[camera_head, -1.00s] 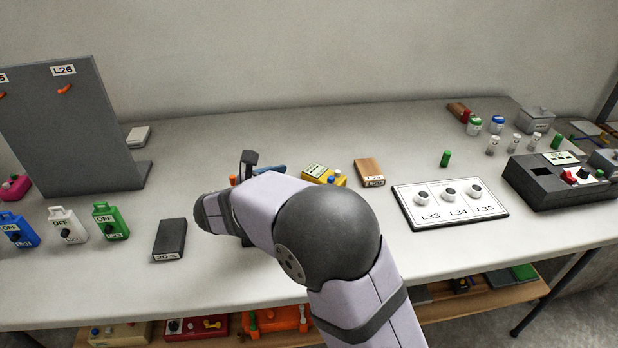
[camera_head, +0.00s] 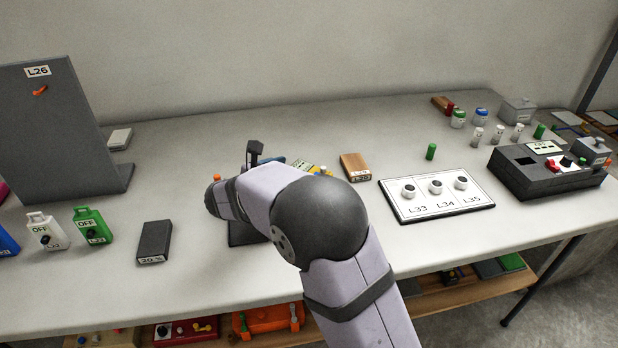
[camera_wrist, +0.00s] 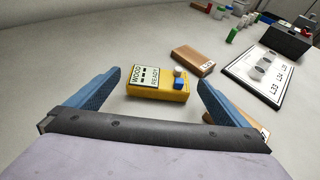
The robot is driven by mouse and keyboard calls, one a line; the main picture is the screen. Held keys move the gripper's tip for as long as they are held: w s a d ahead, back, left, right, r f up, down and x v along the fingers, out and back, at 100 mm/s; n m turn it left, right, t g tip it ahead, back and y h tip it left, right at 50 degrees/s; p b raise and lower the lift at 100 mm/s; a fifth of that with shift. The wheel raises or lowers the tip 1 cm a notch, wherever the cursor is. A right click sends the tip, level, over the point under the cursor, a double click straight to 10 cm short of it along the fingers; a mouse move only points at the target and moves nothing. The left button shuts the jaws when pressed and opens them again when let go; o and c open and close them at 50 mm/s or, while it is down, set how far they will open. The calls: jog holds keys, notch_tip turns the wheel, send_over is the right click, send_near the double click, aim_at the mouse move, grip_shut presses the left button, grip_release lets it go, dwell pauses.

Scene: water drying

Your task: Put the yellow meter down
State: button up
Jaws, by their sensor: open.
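The yellow meter (camera_wrist: 152,92) lies on the table in the wrist view, with a label reading WOOD READY and a white and a blue knob. My gripper (camera_wrist: 158,82) is open, its blue fingers spread to the left and right of the meter with gaps on both sides. In the head view, the meter (camera_head: 308,169) shows only partly behind my arm. The fingers are mostly hidden there.
A wooden block (camera_head: 355,167) lies right of the meter. A white panel with several knobs (camera_head: 436,197) lies farther right. A dark block (camera_head: 154,241) lies left of my arm, near green and white bottle-shaped items. A grey upright board (camera_head: 60,130) stands at the left.

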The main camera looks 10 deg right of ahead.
aim_at(314, 166)
jog(key=shift+x, duration=3.8)
jog(key=shift+r, duration=0.1)
jog(key=shift+c, duration=0.3)
jog(key=c, duration=1)
jog(key=shift+c, duration=0.7)
jog(key=shift+r, duration=0.1)
notch_tip(314, 166, up, 10)
jog(key=shift+r+p, duration=0.1)
jog(key=shift+p, duration=0.75)
